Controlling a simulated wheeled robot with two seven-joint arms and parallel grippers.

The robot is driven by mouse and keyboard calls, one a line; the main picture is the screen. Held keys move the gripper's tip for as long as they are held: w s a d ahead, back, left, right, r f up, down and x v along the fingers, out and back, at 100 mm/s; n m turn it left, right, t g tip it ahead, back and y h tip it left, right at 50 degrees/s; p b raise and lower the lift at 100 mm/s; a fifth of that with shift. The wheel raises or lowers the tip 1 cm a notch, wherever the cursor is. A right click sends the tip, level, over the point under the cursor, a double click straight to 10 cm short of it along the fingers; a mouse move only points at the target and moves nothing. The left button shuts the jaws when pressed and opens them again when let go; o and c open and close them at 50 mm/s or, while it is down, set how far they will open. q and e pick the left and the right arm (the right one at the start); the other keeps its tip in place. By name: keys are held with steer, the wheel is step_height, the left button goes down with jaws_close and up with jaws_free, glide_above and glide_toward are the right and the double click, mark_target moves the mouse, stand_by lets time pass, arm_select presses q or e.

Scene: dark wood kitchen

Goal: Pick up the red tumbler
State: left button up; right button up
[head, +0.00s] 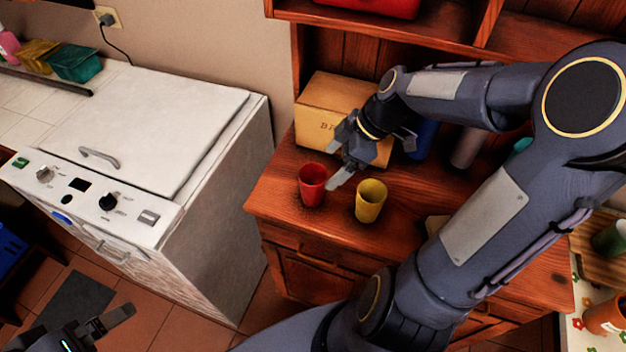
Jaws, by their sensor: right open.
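The red tumbler (312,186) stands upright on the wooden cabinet top, near its front left corner. A yellow tumbler (370,201) stands upright just to its right. My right gripper (338,161) is open and empty, pointing down just behind and to the right of the red tumbler. One finger shows between the two tumblers; I cannot tell whether it touches either. My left gripper (108,326) is partly in view at the bottom left, low above the floor and far from the tumblers; its jaw opening is unclear.
A cardboard box (318,112) stands behind the tumblers. A blue item (422,138) and a grey cylinder (467,148) are partly hidden behind my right arm. A white appliance (165,120) stands left of the cabinet (268,205), with a gap between. Shelves hang above the box.

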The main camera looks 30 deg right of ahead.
mark_target(313, 175)
steer(key=shift+n+y, duration=0.3)
steer(key=shift+n, duration=0.3)
steer(key=x, duration=0.2)
steer(key=w+x, duration=0.1)
steer(key=x, duration=0.2)
steer(key=p+x, duration=0.1)
steer(key=x, duration=0.2)
steer(key=shift+w+d+r, duration=0.1)
steer(key=shift+w+d, duration=0.05)
steer(key=shift+w, duration=0.15)
steer(key=c, duration=1.3)
steer(key=shift+r, duration=0.1)
